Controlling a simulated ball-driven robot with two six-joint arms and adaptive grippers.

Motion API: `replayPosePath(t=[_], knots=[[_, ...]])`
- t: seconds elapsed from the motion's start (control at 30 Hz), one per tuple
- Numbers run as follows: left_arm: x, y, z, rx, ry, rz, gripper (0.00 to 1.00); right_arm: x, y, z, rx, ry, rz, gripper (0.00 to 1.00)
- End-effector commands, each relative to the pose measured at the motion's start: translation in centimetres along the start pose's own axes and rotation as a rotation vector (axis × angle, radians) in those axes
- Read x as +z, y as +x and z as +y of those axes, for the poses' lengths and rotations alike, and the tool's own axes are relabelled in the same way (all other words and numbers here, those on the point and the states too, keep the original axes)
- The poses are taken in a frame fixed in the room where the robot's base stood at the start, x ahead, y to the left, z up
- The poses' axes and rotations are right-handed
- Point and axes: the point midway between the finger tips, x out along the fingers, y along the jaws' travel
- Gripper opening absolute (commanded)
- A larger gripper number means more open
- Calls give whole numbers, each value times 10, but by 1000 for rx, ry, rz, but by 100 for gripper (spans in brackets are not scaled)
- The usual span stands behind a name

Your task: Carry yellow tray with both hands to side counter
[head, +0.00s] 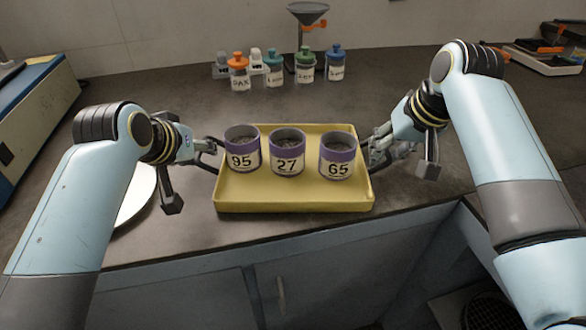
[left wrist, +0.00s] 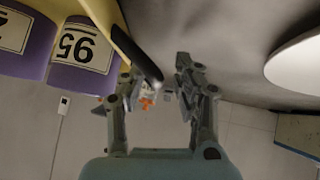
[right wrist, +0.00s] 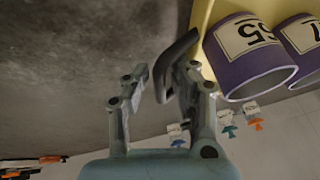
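The yellow tray (head: 295,197) lies on the dark counter near its front edge, with a black handle at each short side. It bears three purple-banded cups labelled 95 (head: 243,160), 27 (head: 287,166) and 65 (head: 337,169), upright and holding dark grains. My left gripper (head: 208,147) is at the left side; in the left wrist view its fingers stand apart with the black handle (left wrist: 140,58) between them. My right gripper (head: 376,150) is at the right side; in the right wrist view its fingers are apart, the handle (right wrist: 176,57) between them, close to one finger.
Several small bottles with coloured caps (head: 304,67) and a funnel on a stand (head: 307,14) are at the back. A white round plate (head: 137,196) lies left of the tray, beside a blue-sided machine (head: 30,110). Shallow trays (head: 545,58) sit back right.

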Motion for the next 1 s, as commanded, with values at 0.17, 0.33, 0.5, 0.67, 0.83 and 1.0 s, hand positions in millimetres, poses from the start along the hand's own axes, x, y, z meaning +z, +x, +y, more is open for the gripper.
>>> replayPosePath(t=[0.17, 0.33, 0.5, 0.67, 0.83, 1.0], knots=[[0, 0, 1, 2, -1, 0, 32, 0, 0, -1, -2, 0, -1, 29], [0, -4, 1, 2, -2, 1, 32, 1, 0, -1, -3, 0, -2, 29], [0, -31, 1, 2, -2, 2, 32, 1, 0, -2, -4, 0, -2, 29], [0, -68, 0, 2, -2, 2, 32, 1, 0, -2, -4, 0, -2, 29], [0, -100, 0, 1, -1, 1, 32, 1, 0, -2, -4, 0, -2, 29], [0, -117, 0, 1, -1, 0, 32, 1, 0, -2, -4, 0, -2, 29]])
